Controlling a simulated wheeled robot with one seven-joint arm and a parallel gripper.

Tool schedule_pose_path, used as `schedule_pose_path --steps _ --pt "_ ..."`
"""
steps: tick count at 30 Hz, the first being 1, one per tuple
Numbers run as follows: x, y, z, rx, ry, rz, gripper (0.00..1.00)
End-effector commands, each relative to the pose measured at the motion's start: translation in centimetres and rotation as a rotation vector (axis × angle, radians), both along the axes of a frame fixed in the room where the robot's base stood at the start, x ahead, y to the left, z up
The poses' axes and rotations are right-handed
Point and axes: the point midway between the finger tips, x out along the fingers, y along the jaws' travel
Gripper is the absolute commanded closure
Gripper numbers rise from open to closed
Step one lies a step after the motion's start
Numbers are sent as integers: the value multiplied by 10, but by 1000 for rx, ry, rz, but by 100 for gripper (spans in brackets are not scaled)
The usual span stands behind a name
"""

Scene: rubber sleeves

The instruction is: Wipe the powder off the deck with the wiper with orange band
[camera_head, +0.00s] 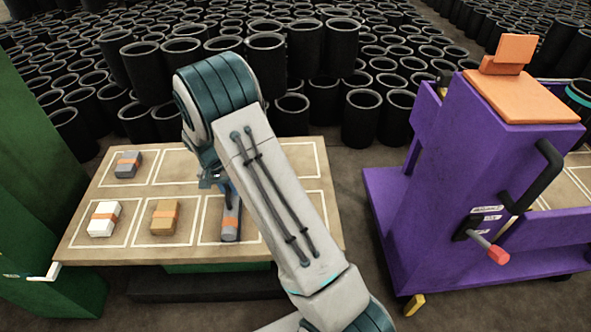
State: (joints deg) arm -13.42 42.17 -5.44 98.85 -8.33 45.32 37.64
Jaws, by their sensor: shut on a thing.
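My gripper (228,207) points down at the wooden table and is shut on a blue-grey wiper with orange band (231,223). The wiper is at an outlined cell in the front row; I cannot tell whether it touches the table. Other blocks with orange bands lie in cells: a grey one (128,164) at the back left, a white one (103,218) at the front left and a tan one (165,218) beside it. My arm hides the table's right part. I cannot make out powder or tell which surface is the deck.
The wooden table (85,253) has white outlined cells. A purple machine (440,190) with an orange top, black handle and red-tipped lever stands at the right. A green structure (40,130) stands at the left. Many black rubber sleeves (145,75) crowd the floor behind.

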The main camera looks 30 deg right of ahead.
Motion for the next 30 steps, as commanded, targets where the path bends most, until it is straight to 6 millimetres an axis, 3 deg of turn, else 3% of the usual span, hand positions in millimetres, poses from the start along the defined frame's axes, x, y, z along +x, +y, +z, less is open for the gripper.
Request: schedule_pose_path --steps 5,18,30 --pt "0 -2 29 2 -4 -5 100" --pt "0 -7 67 0 0 -12 100" --pt "0 -7 84 0 -1 -14 100"
